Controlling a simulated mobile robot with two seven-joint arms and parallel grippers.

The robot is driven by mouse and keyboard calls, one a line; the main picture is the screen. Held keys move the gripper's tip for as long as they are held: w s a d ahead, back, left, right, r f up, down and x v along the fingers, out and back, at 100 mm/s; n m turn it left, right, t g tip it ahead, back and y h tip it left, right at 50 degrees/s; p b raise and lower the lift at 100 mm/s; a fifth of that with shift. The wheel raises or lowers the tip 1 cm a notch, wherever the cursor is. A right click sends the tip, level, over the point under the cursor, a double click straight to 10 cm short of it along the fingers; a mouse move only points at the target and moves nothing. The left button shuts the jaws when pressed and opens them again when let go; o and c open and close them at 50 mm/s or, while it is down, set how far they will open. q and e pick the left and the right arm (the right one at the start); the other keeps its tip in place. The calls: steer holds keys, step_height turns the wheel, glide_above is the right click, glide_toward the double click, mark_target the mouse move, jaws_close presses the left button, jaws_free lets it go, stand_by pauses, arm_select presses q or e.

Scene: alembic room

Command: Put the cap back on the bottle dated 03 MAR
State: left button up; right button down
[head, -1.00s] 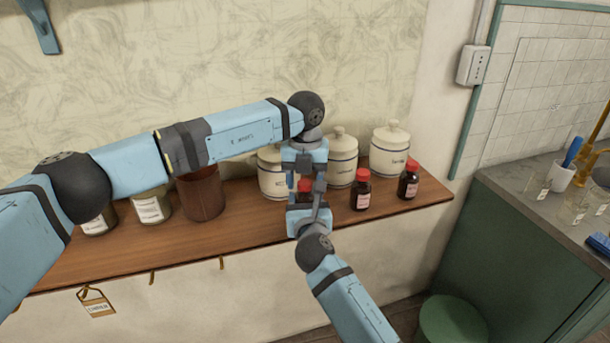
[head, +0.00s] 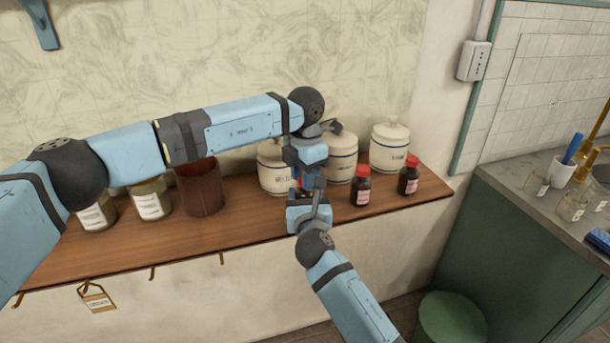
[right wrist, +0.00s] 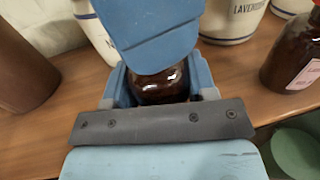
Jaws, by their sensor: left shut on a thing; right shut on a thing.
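A brown glass bottle (right wrist: 160,84) stands between the fingers of my right gripper (right wrist: 160,92), which is shut on it. Its label is hidden, so no date can be read. My left gripper (head: 307,178) points down from directly above, shut on a red cap (head: 308,182) at the bottle's top. The cap is mostly hidden between the two grippers. Whether it sits on the neck or just above it, I cannot tell. The left gripper also fills the top of the right wrist view (right wrist: 155,35).
Two red-capped brown bottles (head: 361,188) (head: 408,176) stand to the right on the wooden shelf (head: 262,226). White lidded jars (head: 388,150) stand behind. A brown container (head: 200,190) and labelled jars (head: 150,201) are at left. The shelf's front edge lies close below my right gripper.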

arm_select(q)
steer(key=shift+m, duration=0.6)
steer(key=o, duration=1.1)
steer(key=shift+r, duration=0.1)
step_height(320, 180, up, 12)
steer(key=shift+f, duration=0.1)
arm_select(e)
steer(key=shift+c, duration=1.7)
jaws_free()
